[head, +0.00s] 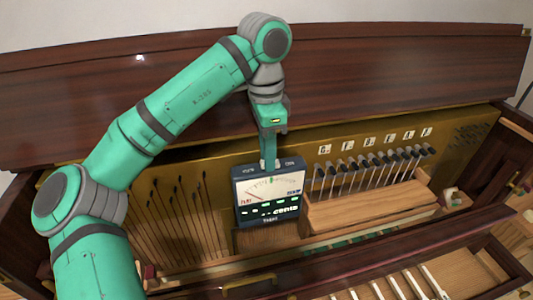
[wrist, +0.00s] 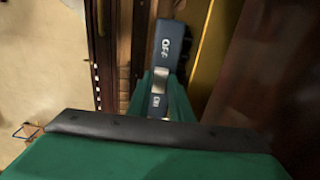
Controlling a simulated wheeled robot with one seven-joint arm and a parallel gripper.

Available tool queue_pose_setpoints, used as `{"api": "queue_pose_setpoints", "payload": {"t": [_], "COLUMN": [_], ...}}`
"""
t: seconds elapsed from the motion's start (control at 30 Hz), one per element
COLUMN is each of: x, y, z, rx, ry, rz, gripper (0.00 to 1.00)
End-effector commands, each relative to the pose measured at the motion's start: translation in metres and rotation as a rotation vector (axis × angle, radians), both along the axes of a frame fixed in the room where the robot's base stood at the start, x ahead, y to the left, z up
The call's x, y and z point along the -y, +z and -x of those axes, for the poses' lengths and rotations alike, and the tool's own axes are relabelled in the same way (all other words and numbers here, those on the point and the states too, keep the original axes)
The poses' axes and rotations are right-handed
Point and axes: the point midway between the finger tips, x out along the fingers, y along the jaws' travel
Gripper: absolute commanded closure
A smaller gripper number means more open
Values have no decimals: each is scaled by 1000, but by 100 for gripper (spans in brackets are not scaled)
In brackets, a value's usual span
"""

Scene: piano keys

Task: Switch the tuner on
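The tuner (head: 269,216) is a dark blue box standing upright at the middle of the piano in the head view, with a pale needle dial and bright green marks on its front. In the wrist view its top (wrist: 172,43) shows the labels OFF, farther away, and ON, nearer. A metallic switch piece (wrist: 152,80) lies between the labels. My gripper (head: 268,162) points down just above the tuner's top; contact cannot be told. In the wrist view my green fingers (wrist: 158,98) appear either side of the top near ON, with a gap between them. The fingertips are partly hidden.
Several dark-headed hammers (head: 375,162) stand right of the tuner behind a wooden block (head: 365,206). Thin rods (head: 185,215) stand to its left. The raised wooden lid (head: 400,75) is behind, and a dark rail (head: 400,240) runs in front. Space above the hammers is free.

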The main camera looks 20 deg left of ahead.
Motion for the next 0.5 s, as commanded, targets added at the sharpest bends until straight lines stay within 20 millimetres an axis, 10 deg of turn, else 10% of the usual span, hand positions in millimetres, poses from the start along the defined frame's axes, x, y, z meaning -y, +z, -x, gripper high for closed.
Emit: {"api": "queue_pose_setpoints", "payload": {"t": [0.5], "x": [-1], "y": [10], "z": [0], "rx": [1], "ry": [0], "rz": [-3], "gripper": [64]}}
